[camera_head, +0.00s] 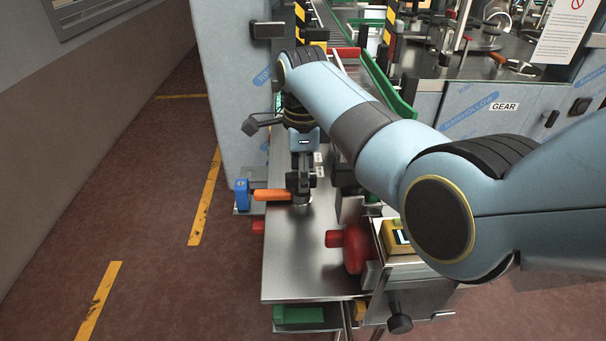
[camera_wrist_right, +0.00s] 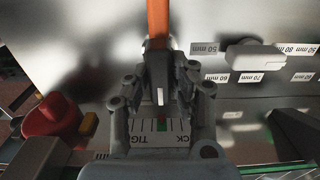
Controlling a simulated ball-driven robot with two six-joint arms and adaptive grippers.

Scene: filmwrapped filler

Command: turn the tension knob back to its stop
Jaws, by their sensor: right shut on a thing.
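My right gripper (camera_head: 301,192) points down over the metal plate at the front of the machine and is shut on the tension knob. In the right wrist view its two fingers (camera_wrist_right: 161,92) close on the grey knob (camera_wrist_right: 159,104), which bears a short white line. The fingers hide much of the knob. An orange bar (camera_wrist_right: 157,22) extends away from the grip; in the head view the orange bar (camera_head: 272,195) points left. My left gripper is out of view.
A blue block (camera_head: 242,194) stands at the bar's left end. A red knob (camera_head: 354,248) and a yellow box (camera_head: 396,238) sit right of the bare metal plate (camera_head: 300,262). Size labels (camera_wrist_right: 204,48) show in the wrist view. The floor at left is clear.

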